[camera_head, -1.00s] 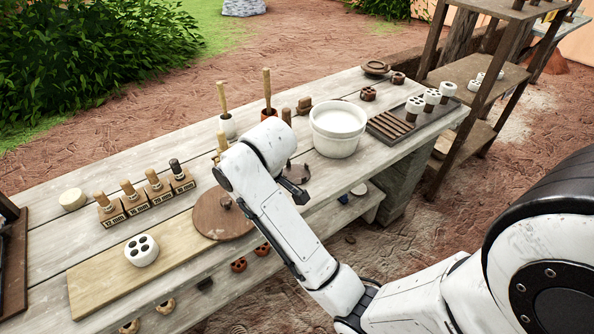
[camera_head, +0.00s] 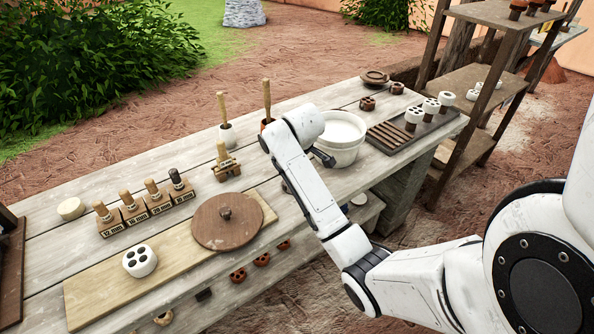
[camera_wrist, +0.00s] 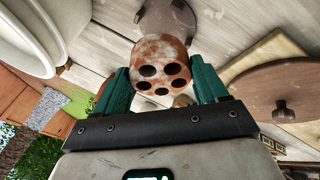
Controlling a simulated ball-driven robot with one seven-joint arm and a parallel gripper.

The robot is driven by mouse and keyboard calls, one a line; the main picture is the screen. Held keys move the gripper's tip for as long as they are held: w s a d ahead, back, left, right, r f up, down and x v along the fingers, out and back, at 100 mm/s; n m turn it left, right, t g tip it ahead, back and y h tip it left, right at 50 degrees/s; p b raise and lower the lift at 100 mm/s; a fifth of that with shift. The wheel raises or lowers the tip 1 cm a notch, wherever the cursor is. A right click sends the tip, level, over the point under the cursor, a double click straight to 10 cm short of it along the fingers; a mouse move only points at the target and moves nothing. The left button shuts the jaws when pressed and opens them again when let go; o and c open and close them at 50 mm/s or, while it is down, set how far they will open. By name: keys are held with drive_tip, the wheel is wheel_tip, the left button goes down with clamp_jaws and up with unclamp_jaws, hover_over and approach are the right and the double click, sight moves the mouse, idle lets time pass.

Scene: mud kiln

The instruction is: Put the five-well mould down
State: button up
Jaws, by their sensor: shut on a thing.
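The five-well mould (camera_wrist: 161,52) is a rounded block, mottled white and rust-brown, with five dark holes in its visible face. My gripper (camera_wrist: 161,84) is shut on it, with a teal finger on each side. The wrist view shows the planks of the bench beyond it; I cannot tell the gap between mould and bench. In the head view, my arm hides the mould and most of my gripper, beside the white bowl.
A white bowl (camera_head: 336,154) stands close to my arm. A round wooden lid (camera_head: 222,232) and a white four-hole mould (camera_head: 139,262) rest on a board (camera_head: 95,290). Labelled pegs (camera_head: 135,215) stand at left. A slotted tray (camera_head: 392,132) with white moulds is at right.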

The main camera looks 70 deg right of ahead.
drive_tip(key=f, duration=0.2)
drive_tip(key=shift+d+f, duration=0.3)
drive_tip(key=shift+d, duration=0.05)
drive_tip(key=shift+d+f, duration=0.4)
drive_tip(key=shift+f, duration=0.4)
drive_tip(key=shift+d+r+y+p, duration=0.3)
drive_tip(key=shift+r+y+p, duration=0.15)
drive_tip(key=shift+p, duration=0.2)
drive_tip(key=y, duration=0.1)
drive_tip(key=y+p, duration=0.1)
drive_tip(key=y, duration=0.1)
drive_tip(key=shift+d+f+m, duration=0.1)
drive_tip(key=shift+d+m, duration=0.2)
drive_tip(key=shift+d, duration=0.05)
drive_tip(key=shift+a+f, duration=0.1)
drive_tip(key=shift+f, duration=0.9)
drive_tip(key=shift+f, duration=0.2)
drive_tip(key=o, duration=1.3)
